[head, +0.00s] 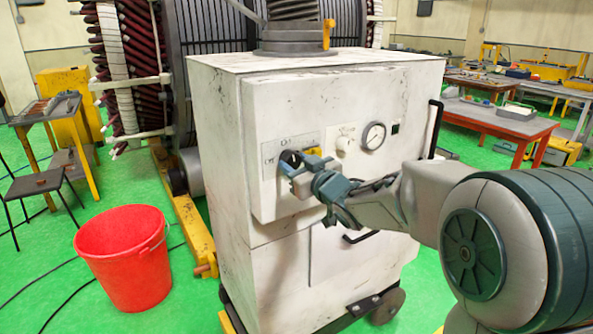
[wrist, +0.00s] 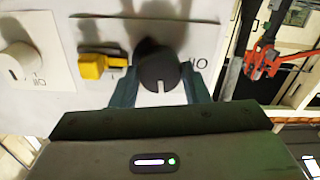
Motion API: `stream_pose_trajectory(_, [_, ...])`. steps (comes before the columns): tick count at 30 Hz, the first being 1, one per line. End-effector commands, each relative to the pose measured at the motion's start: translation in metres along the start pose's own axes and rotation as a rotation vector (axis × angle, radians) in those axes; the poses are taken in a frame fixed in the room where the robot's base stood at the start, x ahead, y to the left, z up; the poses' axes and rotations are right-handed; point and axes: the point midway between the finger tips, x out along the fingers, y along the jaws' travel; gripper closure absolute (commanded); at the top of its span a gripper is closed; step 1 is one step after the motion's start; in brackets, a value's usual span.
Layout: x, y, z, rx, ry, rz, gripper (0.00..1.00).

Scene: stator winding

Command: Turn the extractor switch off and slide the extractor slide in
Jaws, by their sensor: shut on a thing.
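The extractor is a white, scuffed cabinet (head: 225,130). Its front panel carries a dark round switch knob (head: 289,158) with OFF printed to its left and ON above it. My gripper (head: 298,164) is at the panel, shut on this knob. In the wrist view the dark knob (wrist: 158,66) sits between the two fingers, and its pale mark points down the picture, not toward the lettering at right. A yellow part (head: 329,32) stands on the grey duct collar on top of the cabinet; I cannot tell for certain whether it is the slide's handle.
A yellow block-like part (wrist: 100,66) is close beside the knob. A white knob (head: 345,144) and a gauge (head: 374,135) are further right. A black handle (head: 435,128) sticks out at the cabinet's right. A red bucket (head: 124,258) stands on the floor at left.

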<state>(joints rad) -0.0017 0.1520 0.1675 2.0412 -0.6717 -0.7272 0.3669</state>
Motion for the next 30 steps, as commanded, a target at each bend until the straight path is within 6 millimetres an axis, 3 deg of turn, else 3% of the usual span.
stream_pose_trajectory(30, [-0.0002, -0.002, 0.0041, -0.948, 0.002, 0.0, 0.81])
